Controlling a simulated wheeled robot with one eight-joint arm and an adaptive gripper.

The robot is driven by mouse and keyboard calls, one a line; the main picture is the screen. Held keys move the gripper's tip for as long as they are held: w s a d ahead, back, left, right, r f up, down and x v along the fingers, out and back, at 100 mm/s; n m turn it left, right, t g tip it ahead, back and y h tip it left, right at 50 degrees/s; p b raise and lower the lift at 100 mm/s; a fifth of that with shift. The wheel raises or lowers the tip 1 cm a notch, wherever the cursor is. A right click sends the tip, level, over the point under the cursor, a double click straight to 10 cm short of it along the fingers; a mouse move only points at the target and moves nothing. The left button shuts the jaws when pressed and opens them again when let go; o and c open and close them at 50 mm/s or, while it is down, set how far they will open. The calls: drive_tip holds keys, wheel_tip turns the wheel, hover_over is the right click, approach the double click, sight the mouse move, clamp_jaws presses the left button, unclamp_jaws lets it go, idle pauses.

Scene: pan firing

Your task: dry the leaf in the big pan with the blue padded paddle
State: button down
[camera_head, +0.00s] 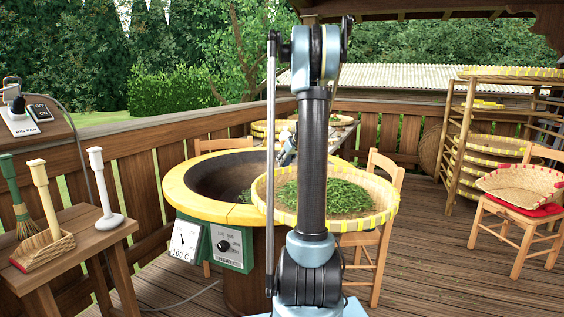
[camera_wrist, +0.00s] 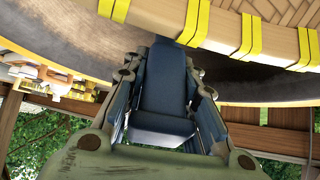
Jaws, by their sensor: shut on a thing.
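The big pan (camera_head: 190,178) has a wide yellow rim and a dark inside, part of it hidden. A round woven basket (camera_head: 385,212) full of green leaf (camera_head: 345,196) overlaps the pan's right side in the head view. Its yellow-wrapped rim (camera_wrist: 228,38) fills the top of the wrist view. My gripper (camera_wrist: 186,42) is shut at this rim, with the exact contact hard to see. My arm hides the middle of the basket in the head view. No blue padded paddle can be made out; a white-handled tool (camera_head: 104,190) stands on the side table.
A heat panel (camera_head: 232,248) is on the pan's front. Chairs and a basket rack (camera_head: 468,150) stand at right. Deck at right front is clear.

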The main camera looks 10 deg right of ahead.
drive_tip(key=shift+s, duration=0.55)
drive_tip(key=shift+s+a, duration=0.25)
drive_tip(key=s+a, duration=0.3)
drive_tip(key=a, duration=0.6)
wheel_tip(320, 180, up, 22)
drive_tip(key=shift+d+f, duration=0.15)
idle(0.5)
idle(0.8)
drive_tip(key=c, duration=1.9)
unclamp_jaws()
clamp_jaws()
